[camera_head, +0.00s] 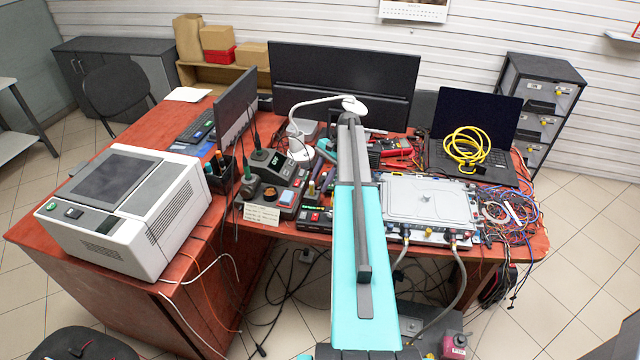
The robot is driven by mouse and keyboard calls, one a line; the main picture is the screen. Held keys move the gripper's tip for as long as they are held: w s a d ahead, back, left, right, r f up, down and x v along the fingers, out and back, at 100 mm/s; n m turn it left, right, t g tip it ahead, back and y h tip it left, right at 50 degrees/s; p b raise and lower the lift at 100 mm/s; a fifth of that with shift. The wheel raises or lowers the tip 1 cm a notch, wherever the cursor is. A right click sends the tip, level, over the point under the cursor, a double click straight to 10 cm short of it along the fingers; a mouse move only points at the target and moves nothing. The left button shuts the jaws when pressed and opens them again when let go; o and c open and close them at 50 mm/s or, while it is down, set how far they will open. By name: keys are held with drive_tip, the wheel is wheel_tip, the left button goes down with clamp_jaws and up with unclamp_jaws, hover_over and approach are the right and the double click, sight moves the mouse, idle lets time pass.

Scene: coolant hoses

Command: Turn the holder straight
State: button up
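A flat silver metal unit (428,203) lies on the right half of the red-brown desk, with small fittings along its front edge. Two grey hoses hang from that edge, a left one (398,262) and a right one (452,290). I cannot tell which part is the holder or how it is turned; it is too small to make out or hidden. My teal and grey arm stretches up the middle of the view, just left of the silver unit, and covers part of the desk. I see no fingers of my gripper.
A white boxy machine (130,215) stands on the desk's left wing. Soldering gear (275,190) is left of my arm. A laptop (474,130) with a coiled yellow cable (466,146) is behind the unit. Tangled wires (510,215) lie right of it. A pink bottle (454,346) stands low in front.

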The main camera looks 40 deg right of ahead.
drive_tip(key=b+v, duration=0.3)
drive_tip(key=v, duration=0.9)
drive_tip(key=shift+d+r, duration=0.15)
drive_tip(key=shift+r, duration=0.2)
drive_tip(key=shift+s, duration=0.1)
